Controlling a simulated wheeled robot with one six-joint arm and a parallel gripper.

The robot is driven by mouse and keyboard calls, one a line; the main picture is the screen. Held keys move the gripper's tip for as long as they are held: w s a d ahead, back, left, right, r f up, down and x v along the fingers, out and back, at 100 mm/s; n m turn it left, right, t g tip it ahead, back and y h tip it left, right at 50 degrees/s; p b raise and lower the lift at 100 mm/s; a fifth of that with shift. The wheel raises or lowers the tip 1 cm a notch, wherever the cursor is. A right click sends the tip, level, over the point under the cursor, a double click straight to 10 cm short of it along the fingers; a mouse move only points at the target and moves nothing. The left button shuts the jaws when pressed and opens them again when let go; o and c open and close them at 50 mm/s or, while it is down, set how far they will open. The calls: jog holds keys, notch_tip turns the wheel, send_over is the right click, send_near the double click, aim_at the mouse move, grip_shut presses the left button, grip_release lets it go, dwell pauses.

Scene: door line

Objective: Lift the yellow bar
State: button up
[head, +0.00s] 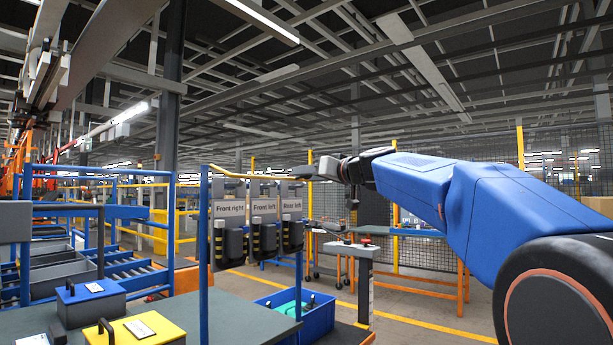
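The yellow bar (262,177) is thin and long. It runs across above the row of hanging devices, with its left end bent up near the top of a blue post (204,230). My gripper (303,172) comes in from the right, at the bar's right end. Its dark fingers overlap the bar there in the head view. The fingers are small and seen side-on, so I cannot tell whether they are open, shut, or closed on the bar.
Signs reading "Front right" (229,208), "Front left" (264,207) and "Rear left" (291,205) hang below the bar, with dark devices under them. A yellow-topped box (134,330), a blue box (91,302) and a blue bin (318,322) are in front.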

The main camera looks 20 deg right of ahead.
jog(key=shift+w+a, duration=0.1)
jog(key=shift+w, duration=0.25)
grip_shut()
jog(key=shift+r, duration=0.1)
